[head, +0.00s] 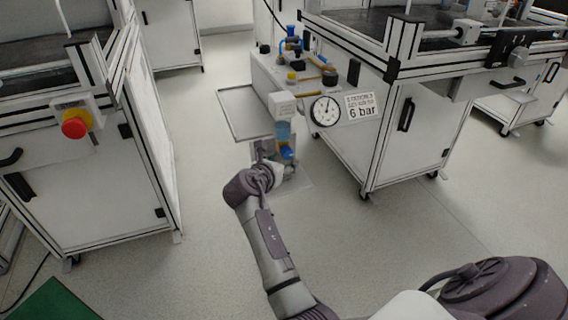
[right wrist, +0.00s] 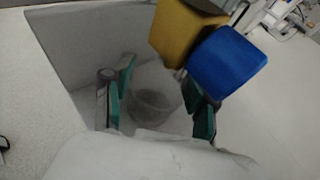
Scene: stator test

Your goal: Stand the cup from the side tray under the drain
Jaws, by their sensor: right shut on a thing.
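The cup (right wrist: 155,101) is translucent and shows in the right wrist view between the green-padded fingers of my right gripper (right wrist: 158,110), which is shut on it. A yellow block (right wrist: 184,30) and a blue block (right wrist: 226,62) are above and right of the cup in that view. In the head view my right gripper (head: 277,172) is low in front of the station, just below the filter unit (head: 283,130) with its blue and yellow lower end (head: 287,152), where the drain seems to be. The cup cannot be made out there. The side tray (head: 222,98) looks empty. My left gripper is not in view.
A pressure gauge (head: 325,110) and a "6 bar" sign (head: 361,106) are right of the filter unit. A grey panel (right wrist: 95,45) stands behind the cup in the wrist view. A cabinet with a red button (head: 75,124) is at left. The floor between is clear.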

